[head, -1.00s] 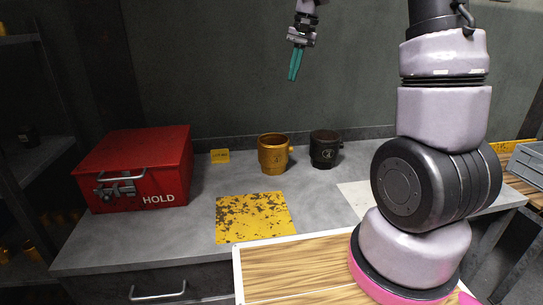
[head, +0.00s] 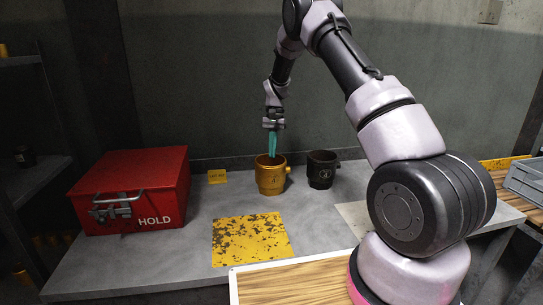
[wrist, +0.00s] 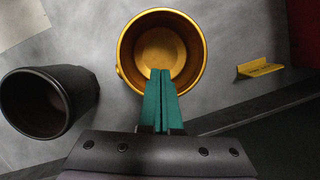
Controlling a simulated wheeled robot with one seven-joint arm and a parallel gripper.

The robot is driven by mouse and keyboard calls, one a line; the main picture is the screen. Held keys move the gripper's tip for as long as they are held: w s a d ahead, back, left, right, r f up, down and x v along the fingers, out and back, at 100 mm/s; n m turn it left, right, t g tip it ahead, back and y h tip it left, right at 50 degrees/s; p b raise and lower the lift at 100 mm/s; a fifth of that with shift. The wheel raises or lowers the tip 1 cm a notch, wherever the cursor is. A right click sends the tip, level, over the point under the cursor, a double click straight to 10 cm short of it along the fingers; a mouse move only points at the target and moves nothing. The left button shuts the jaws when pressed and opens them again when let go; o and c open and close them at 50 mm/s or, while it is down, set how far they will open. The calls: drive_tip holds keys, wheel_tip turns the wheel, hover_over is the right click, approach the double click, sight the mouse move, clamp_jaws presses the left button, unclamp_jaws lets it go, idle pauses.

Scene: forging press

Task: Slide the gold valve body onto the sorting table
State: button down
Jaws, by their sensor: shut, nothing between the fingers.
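The gold valve body (head: 270,181) is an open, cup-like piece with a small side stub. It stands upright on the grey table (head: 205,205), behind a worn yellow square. In the wrist view the gold valve body (wrist: 199,58) shows its open mouth and hollow inside. My gripper (head: 271,152) points down with its teal fingers at the mouth of the gold body. In the wrist view my gripper (wrist: 160,74) is shut and empty, its tips overlapping the near rim and opening. I cannot tell whether the tips touch the body or reach inside it.
A dark valve body (head: 321,170) stands close on the right of the gold one. A red HOLD box (head: 135,188) is on the left. A small yellow tag (head: 217,176) stands behind. The worn yellow square (head: 250,240) in front is clear.

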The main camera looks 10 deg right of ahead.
sight(268, 188)
drive_tip(key=x, duration=0.7)
drive_tip(key=shift+f, duration=0.25)
drive_tip(key=shift+s+a, duration=0.3)
drive_tip(key=shift+s, duration=0.3)
drive_tip(key=shift+s+a, duration=0.3)
drive_tip(key=shift+s, duration=0.3)
drive_tip(key=shift+s+a, duration=0.25)
drive_tip(key=shift+s, duration=0.4)
drive_tip(key=s+a, duration=0.3)
drive_tip(key=s, duration=0.5)
drive_tip(key=s+a, duration=0.4)
drive_tip(key=s, duration=0.4)
drive_tip(key=s+a, duration=0.4)
drive_tip(key=s, duration=0.4)
drive_tip(key=shift+s, duration=0.25)
